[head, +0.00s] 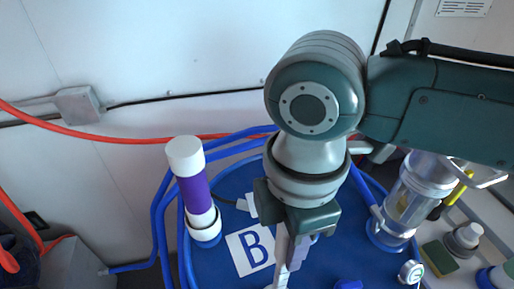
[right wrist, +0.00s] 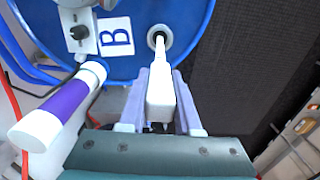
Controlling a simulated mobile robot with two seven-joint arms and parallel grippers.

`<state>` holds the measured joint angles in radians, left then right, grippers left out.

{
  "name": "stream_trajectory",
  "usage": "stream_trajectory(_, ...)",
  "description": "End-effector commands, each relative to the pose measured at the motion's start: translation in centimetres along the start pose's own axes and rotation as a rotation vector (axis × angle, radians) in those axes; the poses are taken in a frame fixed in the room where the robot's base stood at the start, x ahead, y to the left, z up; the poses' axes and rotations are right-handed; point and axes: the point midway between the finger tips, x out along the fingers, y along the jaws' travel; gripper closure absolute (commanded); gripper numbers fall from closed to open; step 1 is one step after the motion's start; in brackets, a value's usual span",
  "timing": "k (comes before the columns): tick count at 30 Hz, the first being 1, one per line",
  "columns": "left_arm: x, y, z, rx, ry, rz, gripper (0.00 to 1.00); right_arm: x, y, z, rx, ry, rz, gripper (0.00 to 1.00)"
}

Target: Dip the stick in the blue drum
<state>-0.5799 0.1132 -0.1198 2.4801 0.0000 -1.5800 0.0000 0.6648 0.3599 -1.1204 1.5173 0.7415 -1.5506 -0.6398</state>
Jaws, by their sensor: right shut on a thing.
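The blue drum (head: 232,180) stands below my right arm, with a white label marked B (head: 251,249) on its top. The drum top also fills the upper part of the right wrist view (right wrist: 140,66). My right gripper (head: 293,250) is over the drum top, its lavender fingers shut on the white stick (head: 281,262). In the right wrist view the stick (right wrist: 160,95) points away from the fingers, and its thin end lines up with a round, pale-rimmed opening (right wrist: 160,37) in the drum top. I cannot tell how deep the end reaches. My left gripper is not in view.
A white and purple cylinder (head: 193,190) stands at the drum's left side. A clear cylinder (head: 406,205) stands at its right. Blue hoses (head: 163,215) loop around the left. A sponge (head: 439,257) and small bottles lie farther right. A white wall is behind.

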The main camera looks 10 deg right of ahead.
Motion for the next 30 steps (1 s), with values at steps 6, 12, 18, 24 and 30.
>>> stream_trajectory(6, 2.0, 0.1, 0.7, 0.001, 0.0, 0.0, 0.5, 1.9, 0.0, 0.0, 0.0, 0.0, 0.001, 1.0)
stream_trajectory(12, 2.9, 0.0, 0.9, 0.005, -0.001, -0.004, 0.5, 3.4, 0.0, 0.0, 0.001, 0.0, 0.0, 1.0)
stream_trajectory(18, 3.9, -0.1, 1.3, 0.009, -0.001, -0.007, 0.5, 4.9, 0.0, 0.0, 0.001, 0.0, 0.0, 1.0)
stream_trajectory(24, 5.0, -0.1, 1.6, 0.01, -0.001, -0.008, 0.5, 6.5, 0.0, 0.0, 0.001, 0.0, 0.0, 1.0)
stream_trajectory(30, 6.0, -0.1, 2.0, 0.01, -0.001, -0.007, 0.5, 8.0, 0.0, 0.0, 0.0, 0.0, 0.0, 1.0)
